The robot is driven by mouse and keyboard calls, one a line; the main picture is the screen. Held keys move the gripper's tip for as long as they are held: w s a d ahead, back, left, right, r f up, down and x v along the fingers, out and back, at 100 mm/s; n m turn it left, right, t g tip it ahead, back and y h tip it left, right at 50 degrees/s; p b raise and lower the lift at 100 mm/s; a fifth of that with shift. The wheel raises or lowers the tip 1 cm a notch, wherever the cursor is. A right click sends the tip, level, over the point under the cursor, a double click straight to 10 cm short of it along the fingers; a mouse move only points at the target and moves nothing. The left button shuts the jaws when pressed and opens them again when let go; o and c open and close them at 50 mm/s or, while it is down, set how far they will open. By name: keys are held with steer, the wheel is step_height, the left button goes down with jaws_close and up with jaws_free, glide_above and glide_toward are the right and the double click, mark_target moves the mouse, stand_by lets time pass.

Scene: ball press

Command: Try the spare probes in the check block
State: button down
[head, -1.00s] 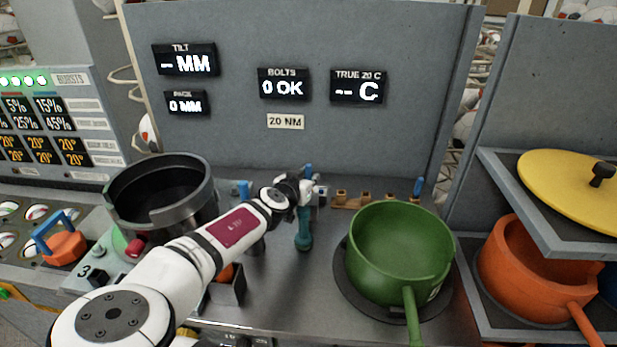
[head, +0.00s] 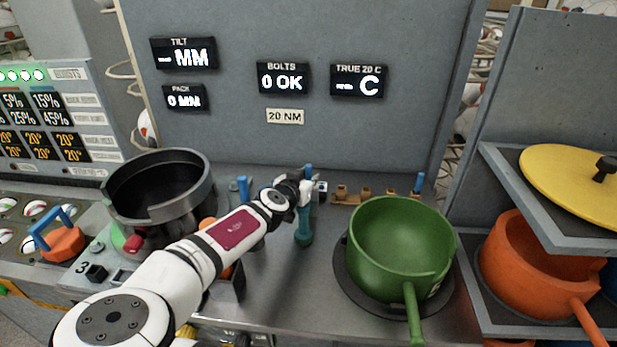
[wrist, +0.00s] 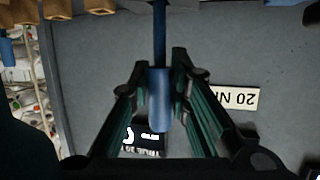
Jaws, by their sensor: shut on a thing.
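My gripper (head: 306,189) is at the back of the bench, in front of the grey panel. In the wrist view its fingers (wrist: 160,100) are shut on a blue-handled probe (wrist: 159,88), whose thin stem runs up out of the picture. Another blue probe (head: 419,184) stands at the right end of a brown notched rack (head: 348,197). A further blue-topped piece (head: 243,186) stands left of the gripper. I cannot tell which item is the check block; the probe's tip is hidden.
A green pot (head: 400,245) stands right of my arm, and a dark round vessel (head: 160,195) stands left. The "TRUE 20 C" display (head: 358,81) reads dashes. An orange pot (head: 535,255) sits on the right shelf.

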steer(key=c, duration=1.4)
jaws_free()
steer(key=shift+f, duration=0.15)
steer(key=shift+s, duration=0.15)
steer(key=v, duration=0.7)
steer(key=shift+s+a+r, duration=0.1)
steer(key=shift+r, duration=0.15)
